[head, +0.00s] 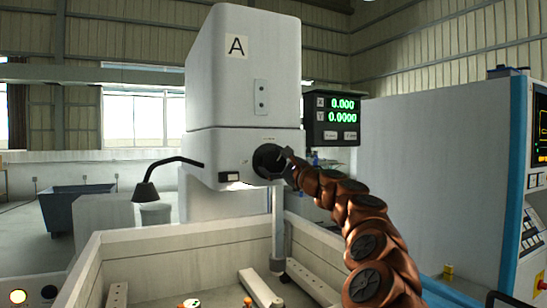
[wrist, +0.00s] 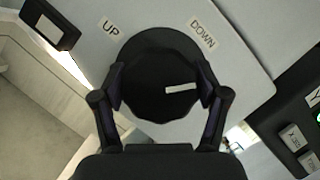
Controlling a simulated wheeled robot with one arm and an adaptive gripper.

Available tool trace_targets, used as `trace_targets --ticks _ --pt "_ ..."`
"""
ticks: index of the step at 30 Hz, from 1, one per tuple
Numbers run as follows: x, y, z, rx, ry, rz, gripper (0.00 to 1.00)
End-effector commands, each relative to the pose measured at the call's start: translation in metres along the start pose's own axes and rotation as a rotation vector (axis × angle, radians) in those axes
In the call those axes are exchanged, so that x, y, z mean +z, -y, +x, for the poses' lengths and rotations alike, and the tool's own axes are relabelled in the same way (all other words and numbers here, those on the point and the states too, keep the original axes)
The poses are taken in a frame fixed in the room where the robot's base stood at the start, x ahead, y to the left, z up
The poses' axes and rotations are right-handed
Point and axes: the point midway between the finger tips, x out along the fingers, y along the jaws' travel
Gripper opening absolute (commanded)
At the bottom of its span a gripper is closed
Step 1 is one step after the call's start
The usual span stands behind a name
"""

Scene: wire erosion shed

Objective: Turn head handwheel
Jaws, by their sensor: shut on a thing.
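The head handwheel (wrist: 155,80) is a round black knob with a white mark on its face. It sits on a black disc on the machine head, between labels reading UP and DOWN. In the head view the handwheel (head: 268,160) shows on the lower front of the white machine head (head: 243,70), marked A. My gripper (wrist: 161,88) is shut on the handwheel, one finger on each side of it. In the wrist view the white mark lies right of the knob's middle, near the right finger. In the head view my gripper (head: 284,163) partly covers the handwheel.
A readout (head: 336,118) with green X and Y figures hangs right of the head. A black lamp (head: 146,190) sticks out to the left. A pale open tank (head: 180,240) lies below. A large cabinet (head: 440,180) stands at the right.

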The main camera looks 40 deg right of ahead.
Motion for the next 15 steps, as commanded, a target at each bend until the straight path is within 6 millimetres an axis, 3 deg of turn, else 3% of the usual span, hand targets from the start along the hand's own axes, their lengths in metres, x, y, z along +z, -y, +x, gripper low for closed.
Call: trace_targets --ticks 15 --pt "-0.0001 -0.0021 0.0009 0.172 -0.001 -0.409 0.39"
